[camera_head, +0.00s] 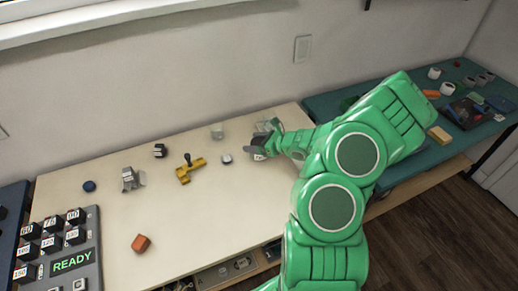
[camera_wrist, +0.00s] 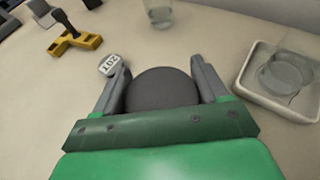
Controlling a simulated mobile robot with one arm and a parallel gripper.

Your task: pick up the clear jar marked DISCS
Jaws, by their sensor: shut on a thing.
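My gripper (camera_wrist: 160,95) is shut on a dark grey, round-topped thing (camera_wrist: 163,88), with one finger at each side of it. In the head view my gripper (camera_head: 259,150) is low over the right part of the pale bench. I cannot tell whether the held thing is the DISCS jar; no such marking is readable. A clear glass vessel (camera_wrist: 158,12) stands beyond my gripper, and it also shows in the head view (camera_head: 217,131). Another clear round vessel (camera_wrist: 284,75) sits in a white square tray (camera_wrist: 276,101) right of my gripper.
A small white-topped piece with dark marks (camera_wrist: 109,65) lies close by my left finger. The front middle of the bench is clear.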

